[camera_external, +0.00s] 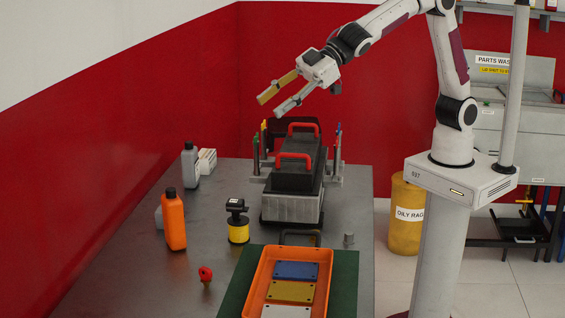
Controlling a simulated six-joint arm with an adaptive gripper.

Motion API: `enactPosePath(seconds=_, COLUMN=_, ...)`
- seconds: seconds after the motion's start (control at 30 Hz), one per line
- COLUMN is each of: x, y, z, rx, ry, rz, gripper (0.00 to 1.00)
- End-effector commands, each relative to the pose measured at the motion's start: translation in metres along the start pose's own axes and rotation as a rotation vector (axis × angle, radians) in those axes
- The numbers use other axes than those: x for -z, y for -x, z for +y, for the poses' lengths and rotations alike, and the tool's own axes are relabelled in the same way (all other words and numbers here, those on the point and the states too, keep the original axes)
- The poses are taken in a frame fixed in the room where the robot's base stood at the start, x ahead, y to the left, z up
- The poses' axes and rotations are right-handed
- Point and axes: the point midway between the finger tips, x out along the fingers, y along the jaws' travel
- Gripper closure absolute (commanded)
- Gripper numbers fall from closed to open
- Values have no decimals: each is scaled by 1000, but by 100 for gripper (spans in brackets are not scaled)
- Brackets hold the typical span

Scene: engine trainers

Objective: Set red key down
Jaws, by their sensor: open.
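The red key (206,273) has a round red head and a short brass-coloured stem. It is on the grey table near the front left, to the left of the orange tray, and it looks upright. My gripper (271,107) is open and empty, high above the back of the table. One finger is yellowish and the other light grey. The gripper is well apart from the key. A black and yellow switch-like device (238,228) stands behind the key, a little to its right.
An orange bottle (173,222) and a grey bottle (190,165) stand on the left. A dark engine block with red handles (295,178) stands at the back. An orange tray (256,285) holds coloured plates on a green mat (345,285). The table's front left is clear.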

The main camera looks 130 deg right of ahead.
Motion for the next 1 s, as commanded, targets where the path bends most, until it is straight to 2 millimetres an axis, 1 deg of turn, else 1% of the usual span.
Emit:
enactPosePath(seconds=0.03, x=1, y=-13, z=-2, rx=7, ry=4, rz=7, gripper=58)
enactPosePath(seconds=0.1, x=4, y=-28, z=-5, rx=17, ry=13, rz=24, gripper=58)
enactPosePath(seconds=0.3, x=10, y=-72, z=-16, rx=53, ry=33, rz=72, gripper=58)
enactPosePath(seconds=0.53, x=8, y=-120, z=-31, rx=105, ry=56, rz=120, gripper=58)
enactPosePath(seconds=0.77, x=-2, y=-166, z=-50, rx=168, ry=75, rz=161, gripper=58)
enactPosePath(seconds=1.0, x=-22, y=-210, z=-74, rx=244, ry=94, rz=196, gripper=58)
